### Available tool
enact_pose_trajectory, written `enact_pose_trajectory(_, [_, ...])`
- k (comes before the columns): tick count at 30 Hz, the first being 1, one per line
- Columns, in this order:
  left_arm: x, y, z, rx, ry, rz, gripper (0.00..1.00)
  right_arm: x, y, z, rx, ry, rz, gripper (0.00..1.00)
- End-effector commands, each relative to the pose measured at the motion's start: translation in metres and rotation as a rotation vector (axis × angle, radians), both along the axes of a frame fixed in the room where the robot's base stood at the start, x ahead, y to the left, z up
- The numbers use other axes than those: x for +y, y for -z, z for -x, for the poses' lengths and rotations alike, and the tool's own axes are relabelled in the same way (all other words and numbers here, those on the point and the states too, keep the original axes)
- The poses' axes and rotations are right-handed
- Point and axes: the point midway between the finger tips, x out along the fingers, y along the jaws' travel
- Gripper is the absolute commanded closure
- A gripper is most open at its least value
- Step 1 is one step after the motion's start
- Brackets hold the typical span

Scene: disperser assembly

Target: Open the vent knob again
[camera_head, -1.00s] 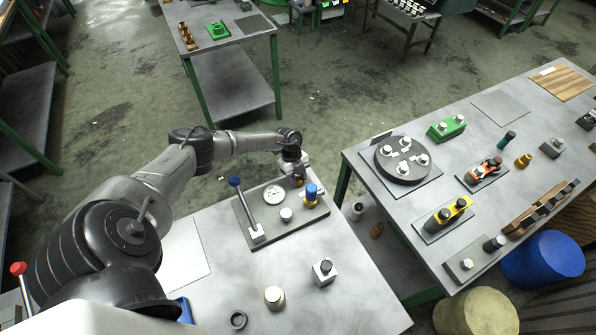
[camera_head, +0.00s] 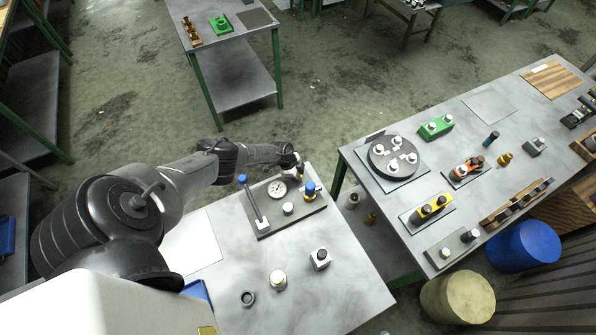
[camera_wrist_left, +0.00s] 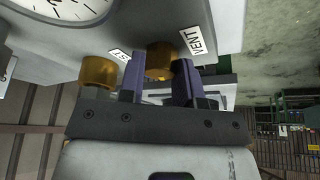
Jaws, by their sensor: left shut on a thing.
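The vent knob (camera_wrist_left: 160,58) is a brass cylinder beside the "VENT" label (camera_wrist_left: 198,42) in the left wrist view. My left gripper (camera_wrist_left: 157,75) has its two dark purple fingers on either side of this knob and is shut on it. Any turn of the knob cannot be told. A second brass knob (camera_wrist_left: 97,72) sits left of the fingers, near a partly hidden label ending in "ST". In the head view, my left gripper (camera_head: 301,178) is at the far right edge of the gauge panel (camera_head: 265,225), mostly hidden by my wrist. My right gripper is not in view.
The panel carries a dial gauge (camera_head: 277,189), a blue-tipped lever (camera_head: 251,198), a white knob (camera_head: 288,208) and a blue-topped brass fitting (camera_head: 310,190). A second table (camera_head: 365,165) with several parts is at right.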

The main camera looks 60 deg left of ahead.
Motion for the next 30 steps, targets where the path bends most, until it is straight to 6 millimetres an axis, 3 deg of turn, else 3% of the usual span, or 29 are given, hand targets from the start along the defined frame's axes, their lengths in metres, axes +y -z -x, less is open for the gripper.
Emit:
enact_pose_trajectory(6, [-0.0007,-0.0018,0.0001,0.001,-0.072,0.001,0.92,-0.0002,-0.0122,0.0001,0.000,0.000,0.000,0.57])
enact_pose_trajectory(24, [-0.0004,-0.0002,-0.0004,-0.001,-0.103,0.002,0.92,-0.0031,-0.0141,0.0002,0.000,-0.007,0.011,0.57])
enact_pose_trajectory(25, [-0.0004,-0.0002,-0.0004,-0.001,-0.103,0.002,0.67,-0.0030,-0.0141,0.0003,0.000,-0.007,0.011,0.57])
enact_pose_trajectory(30, [-0.0005,-0.0002,-0.0003,-0.001,-0.103,0.002,0.50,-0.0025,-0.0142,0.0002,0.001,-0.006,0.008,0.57])
